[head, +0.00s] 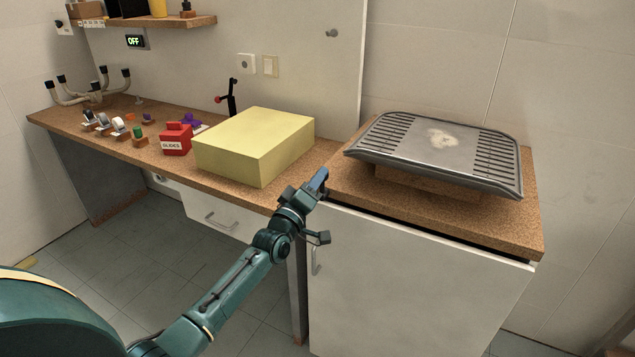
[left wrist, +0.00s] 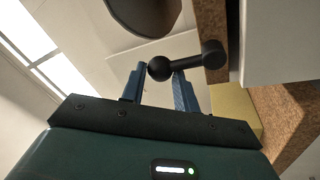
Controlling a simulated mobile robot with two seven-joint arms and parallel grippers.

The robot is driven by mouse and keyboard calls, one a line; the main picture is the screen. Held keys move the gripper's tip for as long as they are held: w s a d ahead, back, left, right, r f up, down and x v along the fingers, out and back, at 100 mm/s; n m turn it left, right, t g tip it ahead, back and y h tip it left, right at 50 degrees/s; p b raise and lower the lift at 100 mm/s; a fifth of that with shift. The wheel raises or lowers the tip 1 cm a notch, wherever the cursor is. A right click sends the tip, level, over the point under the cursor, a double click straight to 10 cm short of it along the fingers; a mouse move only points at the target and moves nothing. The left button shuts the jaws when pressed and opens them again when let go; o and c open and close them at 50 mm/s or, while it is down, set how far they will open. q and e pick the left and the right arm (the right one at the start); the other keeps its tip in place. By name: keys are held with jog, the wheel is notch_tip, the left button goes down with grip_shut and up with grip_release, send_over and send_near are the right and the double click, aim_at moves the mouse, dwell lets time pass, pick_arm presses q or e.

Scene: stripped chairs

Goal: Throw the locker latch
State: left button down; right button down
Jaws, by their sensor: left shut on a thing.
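The locker is the white cabinet (head: 415,280) with a cork top at the right of the head view. Its latch (left wrist: 190,60) shows in the left wrist view as a dark short arm with a round ball end and a thick cylinder at its right end, beside the cabinet's white face. My left gripper (head: 320,182) is at the top left corner of the cabinet. In the left wrist view its two blue fingers (left wrist: 159,82) are shut around the ball end. In the head view the gripper hides the latch. My right gripper is not in view.
A yellow foam block (head: 255,148) sits on the cork bench to the left, near my gripper. A red box (head: 176,140), casters and a chair base (head: 92,90) stand farther left. A handle (head: 315,262) sticks out below.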

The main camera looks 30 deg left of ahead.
pick_arm(q)
jog(key=shift+s+d+f, duration=0.1)
jog(key=shift+d+f, duration=0.15)
jog(key=shift+f, duration=0.35)
jog(key=c, duration=1.2)
grip_release()
jog(key=shift+o, duration=1.2)
jog(key=shift+a+r, duration=0.1)
jog(key=shift+r, duration=0.2)
jog(key=v, duration=1.3)
jog(key=shift+b, duration=0.3)
jog(key=shift+r, duration=0.1)
